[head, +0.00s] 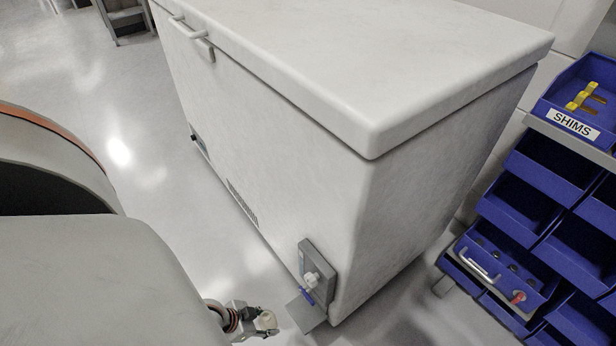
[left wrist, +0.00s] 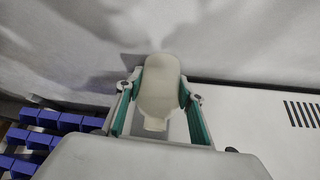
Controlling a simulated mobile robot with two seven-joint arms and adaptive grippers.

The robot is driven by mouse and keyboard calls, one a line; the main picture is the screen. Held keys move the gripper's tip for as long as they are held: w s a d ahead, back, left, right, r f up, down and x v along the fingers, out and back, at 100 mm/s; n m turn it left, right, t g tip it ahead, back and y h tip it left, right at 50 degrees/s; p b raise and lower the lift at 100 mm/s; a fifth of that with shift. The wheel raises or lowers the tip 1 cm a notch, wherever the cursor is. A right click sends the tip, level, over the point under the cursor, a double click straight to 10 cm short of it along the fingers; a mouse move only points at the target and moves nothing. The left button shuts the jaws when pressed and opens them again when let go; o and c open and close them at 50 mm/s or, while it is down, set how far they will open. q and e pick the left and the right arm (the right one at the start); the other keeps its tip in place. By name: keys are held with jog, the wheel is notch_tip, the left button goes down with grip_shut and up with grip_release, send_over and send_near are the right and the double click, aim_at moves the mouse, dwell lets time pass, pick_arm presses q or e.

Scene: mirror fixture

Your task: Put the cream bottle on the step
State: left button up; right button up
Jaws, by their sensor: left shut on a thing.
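The cream bottle (left wrist: 158,82) sits between the teal-padded fingers of my left gripper (left wrist: 160,100) in the left wrist view, and the fingers are shut on it. In the head view my left gripper (head: 252,322) is low at the bottom, with the cream bottle (head: 267,320) at its tip, left of a small grey ledge (head: 306,312) at the foot of the white chest. This ledge may be the step; I cannot tell for sure. The bottle appears apart from the ledge. My right gripper is not in view.
A large white chest (head: 280,130) fills the middle. A grey panel (head: 318,268) with a white knob and blue part is on its lower corner. Blue bins (head: 545,165), one labelled SHIMS, stand at right. A grey stepped stand (head: 122,18) is far left.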

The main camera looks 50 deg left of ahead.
pick_arm(q)
jog(key=w+d, duration=0.1)
jog(key=w, duration=0.2)
jog(key=w+d+b, duration=0.1)
jog(key=w, duration=0.5)
jog(key=shift+w+d+f, duration=0.1)
jog(key=shift+w+d, duration=0.05)
jog(key=shift+d, duration=0.25)
jog(key=w, duration=0.1)
jog(key=w+b, duration=0.1)
jog(key=shift+w+d+f, duration=0.1)
jog(key=shift+w+d, duration=0.2)
jog(key=shift+d, duration=0.1)
jog(key=shift+d+f+b, duration=0.1)
jog(key=shift+f+b, duration=0.55)
jog(key=shift+f, duration=0.1)
jog(key=shift+w, duration=0.2)
jog(key=shift+w+r, duration=0.15)
jog(key=o, duration=0.8)
jog(key=shift+f, duration=0.25)
jog(key=o, duration=0.3)
jog(key=shift+r, duration=0.1)
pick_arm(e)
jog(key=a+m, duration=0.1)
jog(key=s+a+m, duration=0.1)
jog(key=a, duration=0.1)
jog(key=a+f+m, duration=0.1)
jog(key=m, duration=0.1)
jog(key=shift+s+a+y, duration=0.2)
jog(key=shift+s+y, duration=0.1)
